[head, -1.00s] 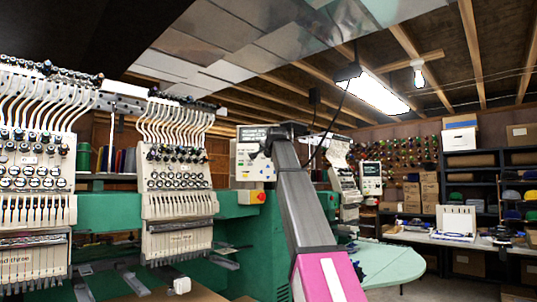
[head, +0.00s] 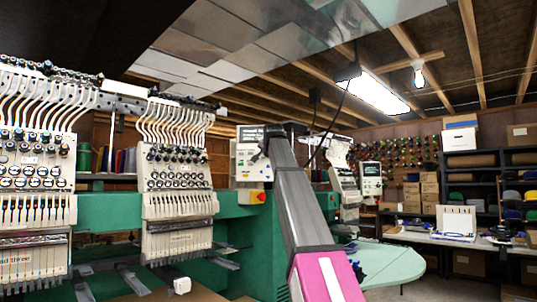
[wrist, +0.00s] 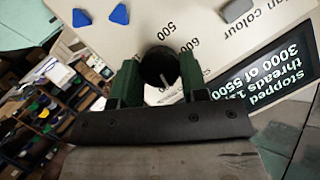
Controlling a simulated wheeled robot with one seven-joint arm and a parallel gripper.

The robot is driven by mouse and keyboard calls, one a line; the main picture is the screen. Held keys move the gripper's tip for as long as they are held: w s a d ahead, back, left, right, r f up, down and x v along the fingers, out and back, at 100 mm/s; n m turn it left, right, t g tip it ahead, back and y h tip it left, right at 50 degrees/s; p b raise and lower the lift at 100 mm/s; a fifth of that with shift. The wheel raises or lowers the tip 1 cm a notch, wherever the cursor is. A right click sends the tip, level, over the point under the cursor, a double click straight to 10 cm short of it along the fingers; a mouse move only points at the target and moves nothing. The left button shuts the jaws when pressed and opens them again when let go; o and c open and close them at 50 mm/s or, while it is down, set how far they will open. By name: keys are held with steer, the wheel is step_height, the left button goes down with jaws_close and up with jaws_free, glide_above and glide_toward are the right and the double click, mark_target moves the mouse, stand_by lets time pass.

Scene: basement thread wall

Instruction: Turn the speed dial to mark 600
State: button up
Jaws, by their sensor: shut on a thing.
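The speed dial (wrist: 158,66) is a dark round knob on the pale control panel (wrist: 213,24) in the wrist view. The printed marks 500 (wrist: 168,27) and 600 (wrist: 190,48) show beside it. More print near my right finger is partly covered. A small pale line shows on the dial, but I cannot tell exactly which mark it points to. My gripper (wrist: 159,64) is shut on the dial, with one green finger on each side. In the head view the panel (head: 246,172) shows left of my arm, which hides the dial.
A dark screen (wrist: 265,85) with white text lies right of the dial. Blue triangular buttons (wrist: 119,14) are above left. In the head view a red button (head: 261,197) sits below the panel, and embroidery heads (head: 178,180) stand to the left.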

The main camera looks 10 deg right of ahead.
steer(key=n+h, duration=0.2)
steer(key=n, duration=0.2)
steer(key=n+h, duration=0.3)
steer(key=n, duration=0.1)
steer(key=n+g+h, duration=0.1)
steer(key=n+h, duration=0.2)
steer(key=n, duration=0.1)
steer(key=shift+w+a+f+n, duration=0.1)
steer(key=shift+a+f+n, duration=0.05)
steer(key=shift+a+n, duration=0.25)
stand_by(0.3)
steer(key=shift+h, duration=0.3)
steer(key=o, duration=0.9)
steer(key=v, duration=1)
steer(key=shift+s+a, duration=0.25)
steer(key=shift+s, duration=0.1)
